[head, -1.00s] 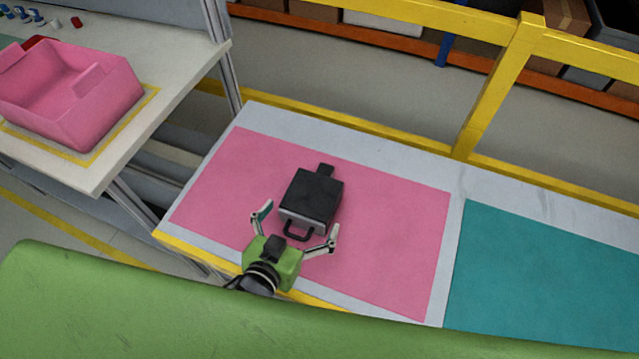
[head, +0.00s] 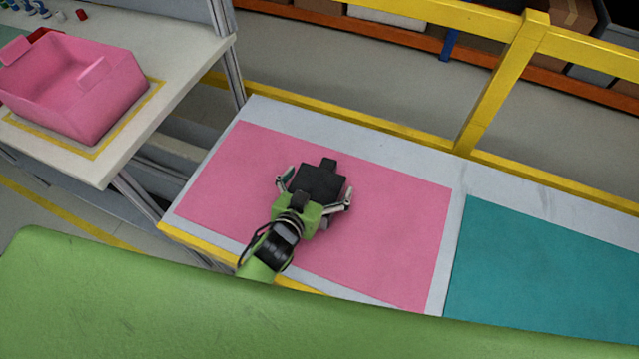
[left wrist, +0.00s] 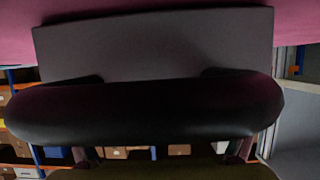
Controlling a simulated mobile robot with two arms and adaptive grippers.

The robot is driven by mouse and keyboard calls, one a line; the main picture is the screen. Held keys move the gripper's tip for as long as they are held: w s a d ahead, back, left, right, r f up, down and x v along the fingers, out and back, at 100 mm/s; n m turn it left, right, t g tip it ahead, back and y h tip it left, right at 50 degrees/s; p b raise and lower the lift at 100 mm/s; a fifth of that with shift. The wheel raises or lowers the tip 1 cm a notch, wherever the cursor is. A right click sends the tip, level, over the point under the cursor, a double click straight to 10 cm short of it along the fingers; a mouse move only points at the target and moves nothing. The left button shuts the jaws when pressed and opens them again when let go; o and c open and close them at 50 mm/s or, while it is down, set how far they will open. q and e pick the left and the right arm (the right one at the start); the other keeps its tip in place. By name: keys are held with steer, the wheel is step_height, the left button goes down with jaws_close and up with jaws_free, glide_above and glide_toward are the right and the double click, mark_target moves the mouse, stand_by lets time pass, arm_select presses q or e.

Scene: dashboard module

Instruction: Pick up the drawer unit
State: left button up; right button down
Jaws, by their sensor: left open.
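The drawer unit (head: 318,180) is a dark box with a small tab at its far end. It lies on the pink mat (head: 390,210) in the head view. My left gripper (head: 313,192) is open, with one finger on each side of the unit. Its green body covers the unit's near end and handle. In the left wrist view the unit's dark face (left wrist: 150,45) and its thick black handle (left wrist: 145,112) fill most of the picture, very close. I cannot tell whether the fingers touch the unit. My right gripper is not in view.
A teal mat (head: 550,270) lies to the right on the same table. A pink bin (head: 95,100) stands on a white table (head: 180,70) at the left. A yellow rail (head: 490,100) runs behind the table. Bare pink mat surrounds the unit.

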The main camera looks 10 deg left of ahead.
arm_select(q)
steer(key=shift+s, duration=0.1)
steer(key=c, duration=1.4)
